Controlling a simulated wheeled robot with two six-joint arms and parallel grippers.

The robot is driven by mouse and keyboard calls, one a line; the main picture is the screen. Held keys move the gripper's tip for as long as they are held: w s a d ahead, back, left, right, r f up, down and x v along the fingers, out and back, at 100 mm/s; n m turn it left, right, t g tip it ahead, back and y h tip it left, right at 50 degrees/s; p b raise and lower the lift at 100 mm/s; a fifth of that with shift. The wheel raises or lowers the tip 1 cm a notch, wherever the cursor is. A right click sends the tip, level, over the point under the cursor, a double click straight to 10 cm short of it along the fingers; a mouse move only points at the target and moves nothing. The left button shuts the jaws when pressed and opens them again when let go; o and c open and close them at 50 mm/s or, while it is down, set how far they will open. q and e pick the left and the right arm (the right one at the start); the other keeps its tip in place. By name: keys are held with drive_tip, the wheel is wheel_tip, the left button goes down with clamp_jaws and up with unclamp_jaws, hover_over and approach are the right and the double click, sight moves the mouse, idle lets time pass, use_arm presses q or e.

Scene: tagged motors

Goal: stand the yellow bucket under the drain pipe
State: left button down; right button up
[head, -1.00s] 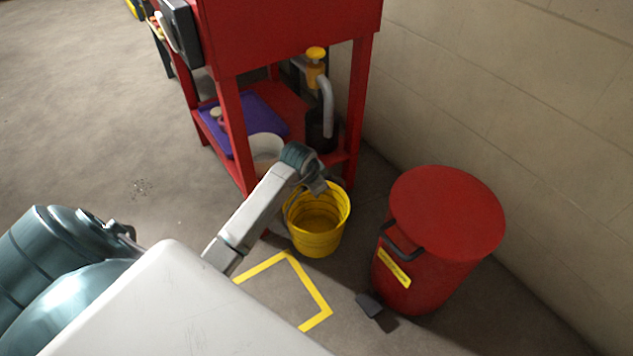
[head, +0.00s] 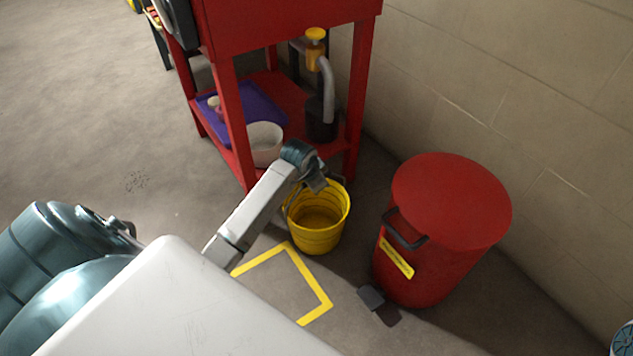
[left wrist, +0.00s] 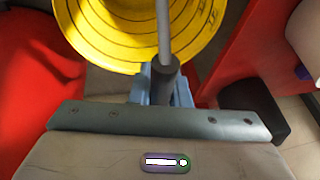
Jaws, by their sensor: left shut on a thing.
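The yellow bucket (head: 318,232) is upright in front of the red bench's right front leg, outside the bench. My left gripper (head: 322,184) is above its rim and shut on the handle. The left wrist view shows the gripper's blue fingers (left wrist: 152,88) around the dark handle grip (left wrist: 166,74), with the bucket (left wrist: 105,30) beyond. I cannot tell whether the bucket clears the floor. The grey drain pipe (head: 327,88) bends down under the bench, its lower end at a dark pot (head: 321,122) on the lower shelf. My right gripper is not in view.
A red lidded bin (head: 435,255) with a dark pedal (head: 371,298) stands to the right. Yellow tape (head: 314,282) marks the floor in front. The left floor is clear.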

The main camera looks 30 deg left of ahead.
use_arm(q)
drive_tip(key=shift+f+b, duration=0.45)
idle(0.4)
drive_tip(key=c, duration=1.3)
unclamp_jaws()
